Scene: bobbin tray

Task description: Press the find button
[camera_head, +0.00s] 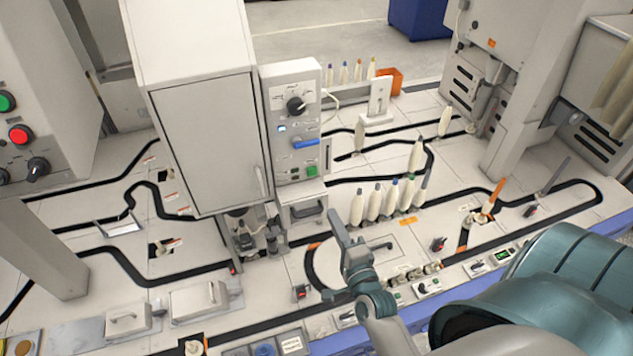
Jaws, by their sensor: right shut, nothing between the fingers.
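A grey control box (291,85) stands right of the tall cabinet. Its front has a black knob (296,105), a small lit blue-white button (282,128), a blue lever (305,143) and a green button (311,171). The labels are too small to read, so I cannot tell which one is the find button. My right gripper (338,218) is shut and empty, in front of and below the control box, apart from its buttons. My left gripper is not in view.
A tall cabinet (210,140) stands left of the box. Several cream bobbins (375,203) stand in a row right of my right gripper. A panel at far left has green (5,102) and red (20,134) buttons. Black tracks cross the white table.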

